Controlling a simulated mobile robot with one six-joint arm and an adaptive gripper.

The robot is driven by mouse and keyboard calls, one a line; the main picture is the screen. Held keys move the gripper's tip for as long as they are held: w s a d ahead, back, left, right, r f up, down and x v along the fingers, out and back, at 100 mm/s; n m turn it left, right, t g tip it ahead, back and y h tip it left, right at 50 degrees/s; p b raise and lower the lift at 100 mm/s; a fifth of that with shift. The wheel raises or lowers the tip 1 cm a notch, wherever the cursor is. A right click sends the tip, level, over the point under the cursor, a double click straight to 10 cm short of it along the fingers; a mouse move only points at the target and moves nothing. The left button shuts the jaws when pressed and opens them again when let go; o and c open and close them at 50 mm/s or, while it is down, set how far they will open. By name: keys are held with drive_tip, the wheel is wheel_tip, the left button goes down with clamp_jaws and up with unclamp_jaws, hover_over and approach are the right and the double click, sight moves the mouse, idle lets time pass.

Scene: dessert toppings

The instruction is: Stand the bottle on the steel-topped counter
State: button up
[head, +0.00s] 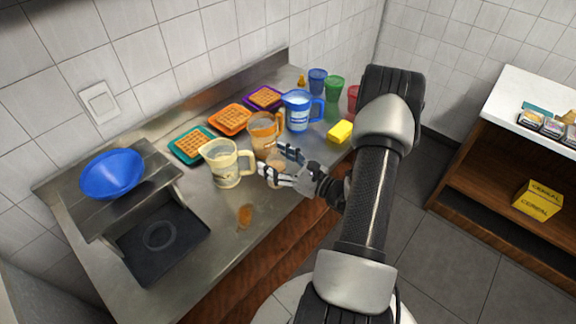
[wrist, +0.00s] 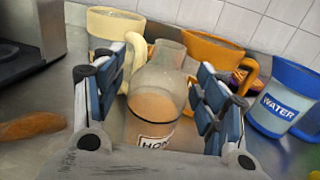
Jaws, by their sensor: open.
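A clear glass bottle (wrist: 152,108) with tan contents and a label starting "HON" is upright between my fingers in the wrist view. In the head view it is mostly hidden by my gripper (head: 279,162), near the front edge of the steel-topped counter (head: 215,245). My gripper is open, with one finger on each side of the bottle. I cannot tell whether either finger touches it, and its base is hidden by my gripper.
A cream pitcher (head: 226,165), an orange pitcher (head: 264,134) and a blue "WATER" pitcher (head: 298,112) stand close behind. An amber-brown item (head: 245,216) lies on the counter to the left. A yellow block (head: 340,131) is to the right. Waffle plates line the back.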

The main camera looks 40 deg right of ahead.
drive_tip(key=s+d+p, duration=0.1)
drive_tip(key=s+d, duration=0.1)
drive_tip(key=s, duration=0.9)
drive_tip(key=shift+s+d, duration=0.15)
drive_tip(key=shift+s, duration=0.25)
drive_tip(key=w+a+r+n+g+y, duration=0.1)
drive_tip(key=a+r+n+g+y, duration=0.3)
drive_tip(key=a+r+n+g, duration=0.5)
drive_tip(key=w+a+r+n+g+y, duration=0.15)
drive_tip(key=a+n+g+y, duration=0.25)
drive_tip(key=a+n, duration=0.6)
drive_tip(key=s+a+r+n+h, duration=0.9)
drive_tip(key=s+r+n+h, duration=0.1)
drive_tip(key=n, duration=0.4)
drive_tip(key=shift+s+r+n+h, duration=0.2)
drive_tip(key=shift+r+n+h, duration=0.2)
drive_tip(key=shift+r+h, duration=0.35)
drive_tip(key=shift+c, duration=0.2)
